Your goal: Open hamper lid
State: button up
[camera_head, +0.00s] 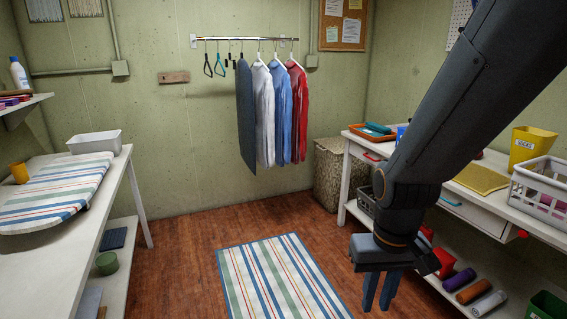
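The hamper (333,180) is a tall, beige woven box. It stands on the floor in the back right corner, left of the white workbench. Its lid (330,145) looks flat and shut on top. The bench and the tray on it partly hide its right side. My gripper (378,296) hangs in front of the right bench, nearer to me than the hamper and lower in the picture. Its two dark blue fingers point down with a narrow gap between them, and nothing shows in it.
A striped rug (280,280) lies on the open wooden floor. Shirts hang from a wall rail (245,39) left of the hamper. An ironing board (55,190) is at left.

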aim_at(335, 145)
jog(key=u, duration=0.1)
jog(key=i, duration=3.6)
jog(key=z, duration=0.1)
